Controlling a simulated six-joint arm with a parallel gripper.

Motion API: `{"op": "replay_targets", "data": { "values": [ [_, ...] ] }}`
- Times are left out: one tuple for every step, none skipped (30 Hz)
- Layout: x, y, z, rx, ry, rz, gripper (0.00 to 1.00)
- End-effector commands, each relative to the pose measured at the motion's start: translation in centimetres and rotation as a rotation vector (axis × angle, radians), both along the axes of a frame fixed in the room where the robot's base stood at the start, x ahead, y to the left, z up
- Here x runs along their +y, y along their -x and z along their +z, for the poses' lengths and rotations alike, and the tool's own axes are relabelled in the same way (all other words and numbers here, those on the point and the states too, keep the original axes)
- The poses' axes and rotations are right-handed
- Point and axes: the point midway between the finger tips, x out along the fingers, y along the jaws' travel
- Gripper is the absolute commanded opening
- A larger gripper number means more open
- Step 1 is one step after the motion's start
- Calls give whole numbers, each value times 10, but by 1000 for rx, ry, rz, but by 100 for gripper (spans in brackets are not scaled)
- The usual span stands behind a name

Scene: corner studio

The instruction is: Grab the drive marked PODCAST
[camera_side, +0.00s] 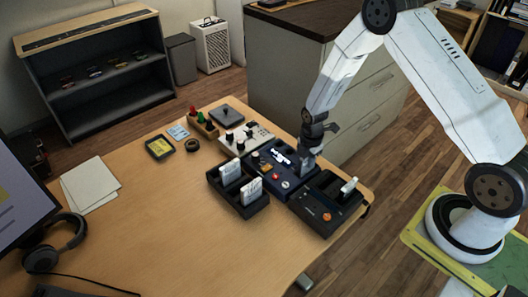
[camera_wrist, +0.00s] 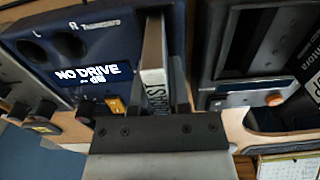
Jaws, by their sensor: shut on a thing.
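My gripper (camera_side: 306,163) points down over the back right part of the navy device (camera_side: 268,163). In the wrist view its jaws (camera_wrist: 166,90) are shut on a pale upright drive (camera_wrist: 153,65). The drive's dark label is partly hidden, and its visible letters look like the end of PODCAST. The navy device also shows in the wrist view (camera_wrist: 35,75), and its screen (camera_wrist: 88,75) reads NO DRIVE. I cannot tell whether the drive's lower end touches the device. In the side view my gripper mostly hides the drive.
A black rack (camera_side: 226,194) holds two white drives (camera_side: 231,171) (camera_side: 251,189) left of the navy device. A dark dock (camera_side: 318,217) with an orange knob and a pale upright piece (camera_side: 349,186) stands close on the right. A beige mixer (camera_side: 238,146) is behind.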

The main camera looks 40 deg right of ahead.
Motion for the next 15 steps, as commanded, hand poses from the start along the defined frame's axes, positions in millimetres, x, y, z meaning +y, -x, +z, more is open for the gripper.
{"op": "replay_targets", "data": {
  "values": [
    [0, -1, 4, -3, 0, 0, 0],
    [0, -1, 6, -3, 1, 0, 0],
    [0, -1, 10, -4, 1, 0, 0],
    [0, -1, 12, -4, 1, 0, 0],
    [0, -1, 15, -4, 1, 0, 0],
    [0, -1, 20, -4, 1, 0, 0],
    [0, -1, 23, -3, 1, 0, 0],
    [0, 0, 27, -4, 1, 0, 0],
    [0, 4, 31, -3, 0, 0, 0],
    [1, 7, 34, -2, 0, 0, 0],
    [1, 9, 37, -3, 0, 0, 0],
    [2, 13, 41, -2, 0, 0, 0],
    [2, 16, 45, -3, 1, 0, 0],
    [3, 19, 48, -2, 0, 0, 0],
    [3, 22, 54, -4, 1, 0, 0]
  ]
}}
